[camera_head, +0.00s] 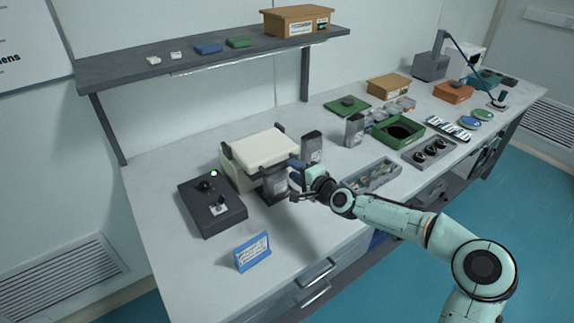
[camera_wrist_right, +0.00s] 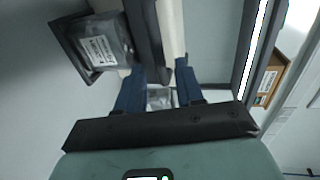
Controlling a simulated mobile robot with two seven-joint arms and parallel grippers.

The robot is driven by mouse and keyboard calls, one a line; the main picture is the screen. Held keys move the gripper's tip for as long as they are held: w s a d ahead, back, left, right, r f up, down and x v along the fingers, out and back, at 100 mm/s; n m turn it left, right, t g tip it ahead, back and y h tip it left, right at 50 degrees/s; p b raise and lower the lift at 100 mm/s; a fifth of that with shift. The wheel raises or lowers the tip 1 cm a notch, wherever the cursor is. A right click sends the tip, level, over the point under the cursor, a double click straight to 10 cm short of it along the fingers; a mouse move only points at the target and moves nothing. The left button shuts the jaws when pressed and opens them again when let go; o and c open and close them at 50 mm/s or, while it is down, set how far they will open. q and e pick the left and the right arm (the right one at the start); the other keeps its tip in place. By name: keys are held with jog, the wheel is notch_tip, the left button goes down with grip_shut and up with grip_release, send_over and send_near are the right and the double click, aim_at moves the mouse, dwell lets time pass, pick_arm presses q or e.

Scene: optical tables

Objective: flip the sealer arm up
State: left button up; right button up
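The sealer (camera_head: 262,150) is a cream box with dark end parts, standing on the left half of the bench. Its arm looks lowered in the head view, though my gripper and a dark pouch partly hide the front. In the right wrist view a dark bar (camera_wrist_right: 145,35) beside a cream strip (camera_wrist_right: 172,30) reaches toward the space between my blue fingers. My right gripper (camera_head: 296,175) is at the sealer's front right edge. Its fingers (camera_wrist_right: 160,68) are apart; I cannot tell whether they touch the bar. My left gripper is not in view.
A dark control box (camera_head: 212,222) stands left of the sealer and a blue sign (camera_head: 252,251) in front. Dark pouches (camera_head: 312,148) stand close to the sealer; one also shows in the wrist view (camera_wrist_right: 97,48). A shelf (camera_head: 215,62) hangs above.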

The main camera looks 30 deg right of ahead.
aim_at(268, 156)
jog(key=shift+p+x, duration=0.5)
jog(key=shift+x, duration=1.9)
grip_shut()
